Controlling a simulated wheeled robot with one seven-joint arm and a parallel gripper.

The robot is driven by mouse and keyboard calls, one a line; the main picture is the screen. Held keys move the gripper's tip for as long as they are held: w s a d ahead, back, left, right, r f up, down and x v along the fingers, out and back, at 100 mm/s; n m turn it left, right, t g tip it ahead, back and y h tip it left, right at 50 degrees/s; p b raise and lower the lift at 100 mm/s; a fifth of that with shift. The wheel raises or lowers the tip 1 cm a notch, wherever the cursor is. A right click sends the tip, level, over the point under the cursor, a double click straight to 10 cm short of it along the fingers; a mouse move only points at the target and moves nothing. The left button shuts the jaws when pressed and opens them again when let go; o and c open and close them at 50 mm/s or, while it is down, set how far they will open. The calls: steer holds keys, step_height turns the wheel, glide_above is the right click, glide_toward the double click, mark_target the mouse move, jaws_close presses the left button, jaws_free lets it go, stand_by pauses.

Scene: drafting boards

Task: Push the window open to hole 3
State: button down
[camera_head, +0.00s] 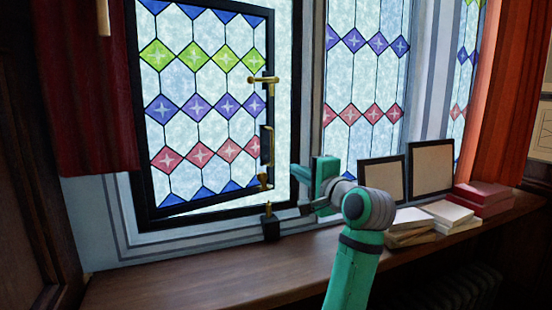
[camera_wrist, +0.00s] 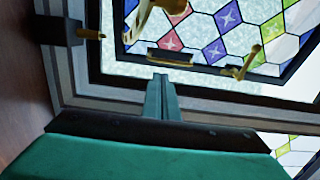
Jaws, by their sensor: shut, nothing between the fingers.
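The window (camera_head: 268,100) is a dark-framed casement with coloured diamond glass, left of centre in the head view. It appears ajar, with a bright strip along its right side. A brass handle (camera_head: 262,80) and a dark pull bar (camera_head: 267,145) sit on its right edge. A brass fitting (camera_head: 264,182) is at its lower right corner, above a black block (camera_head: 271,228) with a brass pin. My gripper (camera_head: 300,173) is shut and empty, just right of that corner. In the wrist view its fingers (camera_wrist: 160,95) point at the window frame (camera_wrist: 200,68). No numbered holes can be made out.
A wooden sill (camera_head: 190,278) runs below. Two dark picture frames (camera_head: 431,168), paper stacks (camera_head: 447,213) and red books (camera_head: 484,193) stand right of my arm. A red curtain (camera_head: 85,100) hangs at left, an orange one (camera_head: 510,95) at right. The sill's left part is clear.

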mark_target(273, 157)
steer(key=x, duration=1.3)
steer(key=shift+w+d, duration=0.15)
steer(key=shift+w, duration=0.1)
